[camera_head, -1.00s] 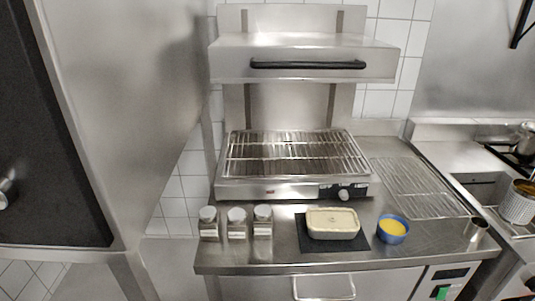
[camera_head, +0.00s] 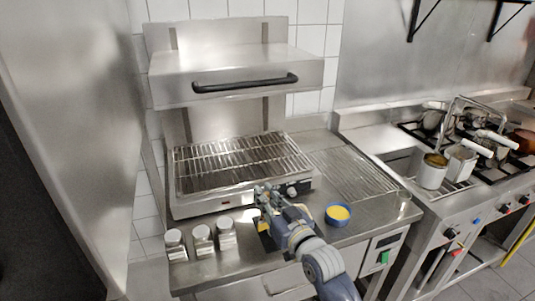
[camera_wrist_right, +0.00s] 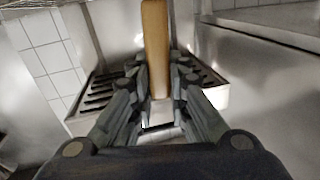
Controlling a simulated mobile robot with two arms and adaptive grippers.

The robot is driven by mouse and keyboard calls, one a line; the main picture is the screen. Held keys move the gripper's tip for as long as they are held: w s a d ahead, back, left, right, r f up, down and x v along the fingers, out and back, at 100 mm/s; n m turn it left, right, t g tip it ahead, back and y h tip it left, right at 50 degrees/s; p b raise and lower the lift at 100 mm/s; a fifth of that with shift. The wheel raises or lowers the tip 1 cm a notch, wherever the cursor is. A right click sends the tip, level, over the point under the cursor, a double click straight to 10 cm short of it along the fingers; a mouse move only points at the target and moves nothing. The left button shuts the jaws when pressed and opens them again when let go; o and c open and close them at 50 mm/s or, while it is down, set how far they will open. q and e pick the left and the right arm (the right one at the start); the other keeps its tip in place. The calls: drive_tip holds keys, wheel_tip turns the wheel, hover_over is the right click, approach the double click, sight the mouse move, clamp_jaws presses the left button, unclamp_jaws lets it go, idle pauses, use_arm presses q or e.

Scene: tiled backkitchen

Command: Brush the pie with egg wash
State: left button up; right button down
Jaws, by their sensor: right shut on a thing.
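My right gripper (camera_head: 266,192) is over the counter in front of the grill, its arm coming from the lower right. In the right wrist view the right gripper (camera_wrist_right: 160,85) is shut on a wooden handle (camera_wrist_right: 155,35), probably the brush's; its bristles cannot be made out. The blue bowl of yellow egg wash (camera_head: 338,214) stands on the counter, right of the gripper and apart from it. The pie is hidden behind my right arm in the head view. My left gripper is out of view.
Three lidded jars (camera_head: 202,240) stand left of my right arm. The salamander grill (camera_head: 240,165) rises behind it, with a wire rack (camera_head: 355,172) to its right. A stove with pots (camera_head: 470,140) is further right. The counter's right front is mostly clear.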

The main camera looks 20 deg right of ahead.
drive_tip(key=w+d+r+p, duration=0.1)
drive_tip(key=w+d+r, duration=0.1)
drive_tip(key=w+r, duration=0.4)
use_arm(q)
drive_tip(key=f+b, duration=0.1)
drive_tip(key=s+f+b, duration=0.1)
drive_tip(key=b, duration=0.1)
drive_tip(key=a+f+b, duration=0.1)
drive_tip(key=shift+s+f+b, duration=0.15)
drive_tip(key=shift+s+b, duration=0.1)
drive_tip(key=shift+b, duration=0.15)
use_arm(e)
drive_tip(key=shift+n, duration=0.3)
wheel_tip(320, 180, down, 5)
drive_tip(key=shift+d+r, duration=0.15)
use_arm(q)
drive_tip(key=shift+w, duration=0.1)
